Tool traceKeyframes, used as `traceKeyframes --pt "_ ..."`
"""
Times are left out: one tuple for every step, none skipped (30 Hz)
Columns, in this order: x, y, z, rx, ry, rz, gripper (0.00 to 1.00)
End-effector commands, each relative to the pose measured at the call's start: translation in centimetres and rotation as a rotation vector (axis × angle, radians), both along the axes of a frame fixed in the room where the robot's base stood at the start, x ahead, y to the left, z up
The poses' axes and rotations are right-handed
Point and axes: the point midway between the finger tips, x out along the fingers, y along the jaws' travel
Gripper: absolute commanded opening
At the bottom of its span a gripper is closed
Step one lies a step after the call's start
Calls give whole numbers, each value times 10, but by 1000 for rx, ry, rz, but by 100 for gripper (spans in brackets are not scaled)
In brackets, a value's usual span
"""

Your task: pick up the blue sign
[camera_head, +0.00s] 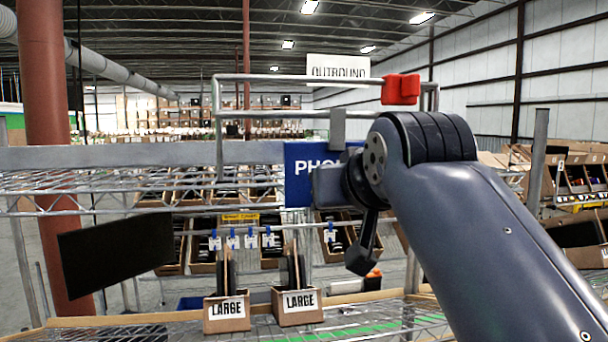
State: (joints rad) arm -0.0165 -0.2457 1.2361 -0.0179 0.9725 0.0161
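The blue sign (298,170) hangs upright at the middle of the view, below a metal rail. White letters "PHO" show on it, and the rest is hidden behind my arm. My gripper (360,258) is in front of the shelf, just below and to the right of the sign's visible part. A dark finger-like part of it points down. My wrist overlaps the sign's right side, and I cannot tell whether it touches. The fingertips are not clear enough to show whether they are apart or closed.
A wire shelf (100,180) spans the view, with a metal rail frame (300,78) above it. A red block (401,89) sits on that rail. Two cartons marked "LARGE" (227,312) stand below. A black panel (115,255) is at the left. Small blue-white clips (250,238) hang mid-view.

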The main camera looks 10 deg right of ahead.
Motion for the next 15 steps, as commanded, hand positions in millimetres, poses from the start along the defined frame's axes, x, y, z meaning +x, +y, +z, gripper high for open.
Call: traceKeyframes --pt "0 0 0 0 0 0 38" --pt "0 0 0 0 0 0 38" --pt "0 0 0 0 0 0 38" --pt "0 0 0 0 0 0 38" --pt "0 0 0 0 0 0 36" --pt "0 0 0 0 0 0 32" --pt "0 0 0 0 0 0 30" --pt "0 0 0 0 0 0 28" --pt "0 0 0 0 0 0 24" --pt "0 0 0 0 0 0 22" --pt "0 0 0 0 0 0 19" --pt "0 0 0 0 0 0 16" --pt "0 0 0 0 0 0 14" --pt "-1 0 0 0 0 0 11" --pt "0 0 0 0 0 0 8"
